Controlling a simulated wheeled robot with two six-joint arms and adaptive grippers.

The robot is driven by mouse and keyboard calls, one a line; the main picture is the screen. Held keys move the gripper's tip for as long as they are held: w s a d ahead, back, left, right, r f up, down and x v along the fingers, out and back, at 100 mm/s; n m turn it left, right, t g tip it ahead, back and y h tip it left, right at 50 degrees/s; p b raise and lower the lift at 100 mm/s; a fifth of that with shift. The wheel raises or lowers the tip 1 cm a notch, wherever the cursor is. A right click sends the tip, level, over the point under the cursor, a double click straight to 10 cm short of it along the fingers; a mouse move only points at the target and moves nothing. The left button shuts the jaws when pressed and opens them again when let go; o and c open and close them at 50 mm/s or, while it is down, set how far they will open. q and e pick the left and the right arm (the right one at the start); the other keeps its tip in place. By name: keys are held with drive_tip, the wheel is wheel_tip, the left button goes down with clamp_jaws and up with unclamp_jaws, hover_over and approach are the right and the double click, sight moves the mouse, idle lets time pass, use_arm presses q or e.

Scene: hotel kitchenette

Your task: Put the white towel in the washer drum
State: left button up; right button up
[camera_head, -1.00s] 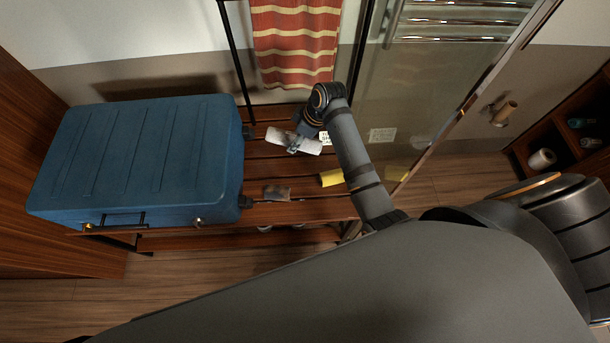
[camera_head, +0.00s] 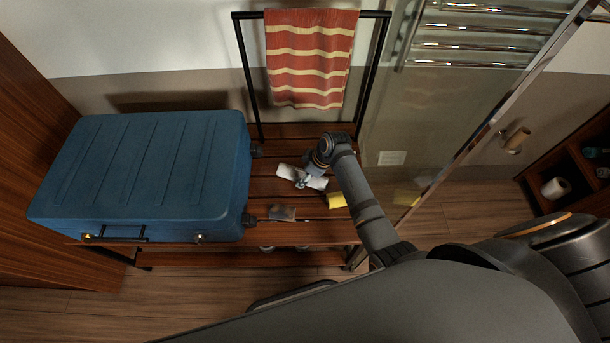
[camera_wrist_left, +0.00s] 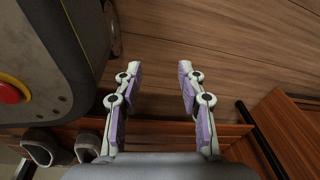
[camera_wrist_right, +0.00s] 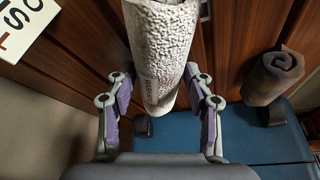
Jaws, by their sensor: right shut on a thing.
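The white towel (camera_head: 303,177) is a rolled, textured cylinder over the slatted wooden bench in the head view. It fills the upper middle of the right wrist view (camera_wrist_right: 160,55), with small dark lettering on its side. My right gripper (camera_head: 301,179) is shut on it, with one finger on each side of the roll. Whether the towel touches the slats cannot be told. My left gripper (camera_wrist_left: 187,75) is open and empty in the left wrist view, above the wooden floor; it does not show in the head view. No washer or drum is in view.
A blue suitcase (camera_head: 145,170) covers the bench's left side. A yellow thing (camera_head: 337,201) and a brown roll (camera_head: 283,213) lie near the towel. A striped towel (camera_head: 310,60) hangs behind. A glass panel (camera_head: 420,130) stands right of the bench. Slippers (camera_wrist_left: 45,148) show below.

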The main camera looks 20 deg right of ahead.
drive_tip(key=shift+f, duration=0.1)
drive_tip(key=o, duration=1.2)
